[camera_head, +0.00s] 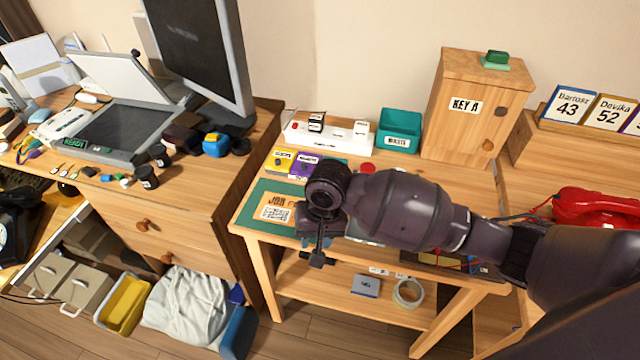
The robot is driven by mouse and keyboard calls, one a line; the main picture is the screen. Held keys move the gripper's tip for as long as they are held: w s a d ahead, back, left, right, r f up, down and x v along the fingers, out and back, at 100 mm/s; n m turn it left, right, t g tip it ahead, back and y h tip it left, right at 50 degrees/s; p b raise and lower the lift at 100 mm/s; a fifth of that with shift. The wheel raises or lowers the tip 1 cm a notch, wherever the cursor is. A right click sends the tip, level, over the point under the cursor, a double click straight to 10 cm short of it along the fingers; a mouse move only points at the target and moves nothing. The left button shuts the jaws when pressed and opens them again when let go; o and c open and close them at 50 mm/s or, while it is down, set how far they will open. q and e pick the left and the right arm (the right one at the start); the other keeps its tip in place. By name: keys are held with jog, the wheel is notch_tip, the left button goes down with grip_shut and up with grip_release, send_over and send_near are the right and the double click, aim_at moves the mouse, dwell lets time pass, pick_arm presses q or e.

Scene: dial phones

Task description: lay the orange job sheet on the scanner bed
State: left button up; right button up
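The orange job sheet (275,212), with a printed code and partly covered lettering, lies on a green mat (249,219) at the left of the small wooden table. My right gripper (317,258) is at the sheet's right side, pointing down, and its wrist hides the sheet's right part. Its fingers are seen edge-on, so I cannot tell whether they are open or touch the sheet. The scanner stands on the left desk with its lid (118,78) raised. Its dark scanner bed (122,128) is bare, and its front is marked READY. My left gripper is not in view.
A monitor (200,50) stands behind the scanner. Small dark blocks and a blue-yellow item (215,145) sit right of it.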

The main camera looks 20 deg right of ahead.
jog(key=w+d+r+m, duration=0.1)
jog(key=w, duration=0.2)
jog(key=w+d+r+m+h, duration=0.1)
jog(key=w+r, duration=0.1)
jog(key=w, duration=0.1)
jog(key=w+d+r+m, duration=0.1)
jog(key=w+d+r, duration=0.1)
jog(key=shift+w+r+m+h, duration=0.25)
jog(key=shift+w+m+h, duration=0.15)
jog(key=shift+f+b, duration=0.5)
jog(key=shift+f, duration=0.1)
notch_tip(320, 180, down, 4)
jog(key=b, duration=0.3)
jog(key=shift+w+f, duration=0.15)
jog(key=shift+f, duration=1.6)
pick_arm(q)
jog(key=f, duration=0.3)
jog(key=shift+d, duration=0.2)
pick_arm(e)
jog(key=shift+f, duration=0.1)
jog(key=c, duration=0.7)
